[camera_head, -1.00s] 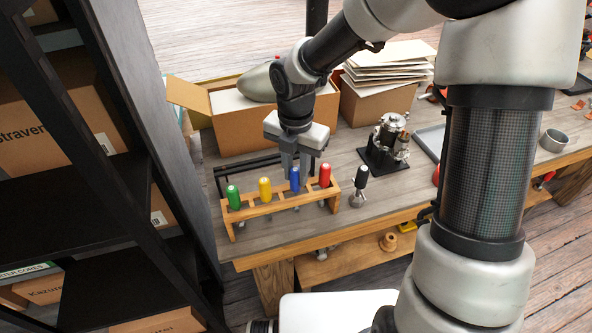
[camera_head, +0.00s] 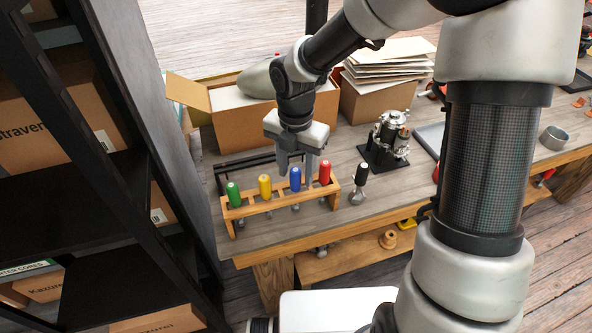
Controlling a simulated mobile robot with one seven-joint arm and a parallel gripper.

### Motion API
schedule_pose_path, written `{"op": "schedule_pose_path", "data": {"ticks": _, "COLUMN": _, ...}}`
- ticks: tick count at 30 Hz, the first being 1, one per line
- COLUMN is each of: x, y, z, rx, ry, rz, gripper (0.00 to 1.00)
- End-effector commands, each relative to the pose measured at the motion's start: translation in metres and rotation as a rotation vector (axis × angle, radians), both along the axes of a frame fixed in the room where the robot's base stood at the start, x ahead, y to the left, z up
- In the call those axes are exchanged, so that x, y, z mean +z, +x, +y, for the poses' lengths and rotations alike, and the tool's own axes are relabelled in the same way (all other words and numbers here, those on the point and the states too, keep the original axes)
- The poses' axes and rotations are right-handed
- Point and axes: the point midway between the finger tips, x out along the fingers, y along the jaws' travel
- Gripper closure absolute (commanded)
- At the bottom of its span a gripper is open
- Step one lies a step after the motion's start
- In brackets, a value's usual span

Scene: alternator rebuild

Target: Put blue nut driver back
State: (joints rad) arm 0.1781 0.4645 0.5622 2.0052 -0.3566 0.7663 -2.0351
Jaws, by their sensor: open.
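The blue nut driver (camera_head: 295,179) stands upright in the wooden rack (camera_head: 262,208), between the yellow driver (camera_head: 265,187) and the red driver (camera_head: 325,172). A green driver (camera_head: 233,194) stands at the rack's left end. My gripper (camera_head: 296,171) is open, pointing down, with its fingers spread to either side of the blue handle's top, above and behind it. I cannot tell whether a finger touches the handle. The lower part of the blue driver is mostly hidden by the rack.
A black-handled tool (camera_head: 360,182) stands right of the rack. Behind it is a metal alternator part on a black stand (camera_head: 386,145). An open cardboard box (camera_head: 240,128) and a box with stacked cardboard (camera_head: 375,100) stand at the back. A dark shelf (camera_head: 150,150) is on the left.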

Motion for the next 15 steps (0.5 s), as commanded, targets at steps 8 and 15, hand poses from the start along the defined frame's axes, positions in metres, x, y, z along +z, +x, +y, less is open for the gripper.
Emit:
{"op": "schedule_pose_path", "data": {"ticks": 8, "x": 0.061, "y": 0.001, "z": -0.001, "rx": -0.002, "ry": 0.001, "rz": -0.007, "gripper": 0.56}}
{"op": "schedule_pose_path", "data": {"ticks": 15, "x": 0.119, "y": 0.001, "z": 0.000, "rx": -0.001, "ry": 0.001, "rz": -0.006, "gripper": 0.56}}
